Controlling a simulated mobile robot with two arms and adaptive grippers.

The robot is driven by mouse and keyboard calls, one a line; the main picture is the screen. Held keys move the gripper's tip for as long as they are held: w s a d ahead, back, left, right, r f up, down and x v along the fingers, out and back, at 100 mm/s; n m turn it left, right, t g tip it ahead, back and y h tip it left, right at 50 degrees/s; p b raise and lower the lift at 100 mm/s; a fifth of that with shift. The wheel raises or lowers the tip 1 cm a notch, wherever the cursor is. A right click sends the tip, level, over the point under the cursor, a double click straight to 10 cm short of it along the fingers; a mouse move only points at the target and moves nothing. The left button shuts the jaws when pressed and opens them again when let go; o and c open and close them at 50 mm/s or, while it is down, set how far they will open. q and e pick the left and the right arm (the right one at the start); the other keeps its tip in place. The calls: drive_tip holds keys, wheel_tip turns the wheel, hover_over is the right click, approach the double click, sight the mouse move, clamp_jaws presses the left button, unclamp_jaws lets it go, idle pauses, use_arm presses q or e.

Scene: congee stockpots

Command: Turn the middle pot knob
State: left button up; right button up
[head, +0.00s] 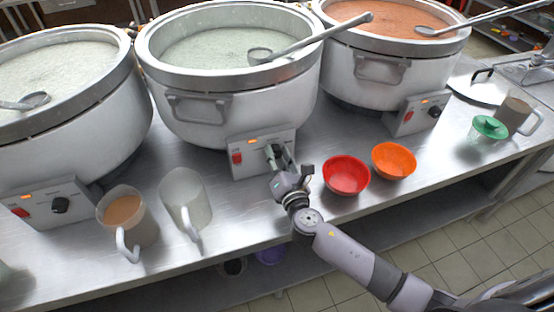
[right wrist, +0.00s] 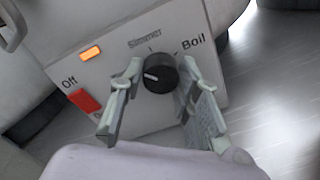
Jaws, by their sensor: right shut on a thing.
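The middle pot (head: 265,95) is a big steel stockpot of pale congee with a ladle in it. Its control box (head: 247,158) has a red switch, and in the right wrist view (right wrist: 132,110) an orange light is lit. The black round knob (right wrist: 160,75) is below the words "Simmer" and "Boil"; its white mark points left. My right gripper (right wrist: 153,92) has one finger on each side of the knob and is shut on it. In the head view the right gripper (head: 278,157) is at the box and mostly hides the knob. My left gripper is not in view.
A red bowl (head: 346,176) and an orange bowl (head: 394,162) stand right of my right gripper. A clear jug (head: 186,200) and a filled jug (head: 124,212) stand to the left. Other pots (head: 60,130) (head: 385,72) flank the middle one on the steel counter (head: 240,200).

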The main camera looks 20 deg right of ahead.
drive_tip(key=m+b, duration=0.1)
drive_tip(key=m, duration=0.3)
drive_tip(key=shift+f, duration=0.1)
drive_tip(key=shift+m+b, duration=0.55)
drive_tip(key=shift+m, duration=1.25)
drive_tip(key=o, duration=1.1)
drive_tip(key=shift+o, duration=0.2)
drive_tip(key=s, duration=1.2)
drive_tip(key=shift+d+r, duration=0.15)
drive_tip(key=shift+r, duration=0.2)
drive_tip(key=shift+s+f, duration=0.1)
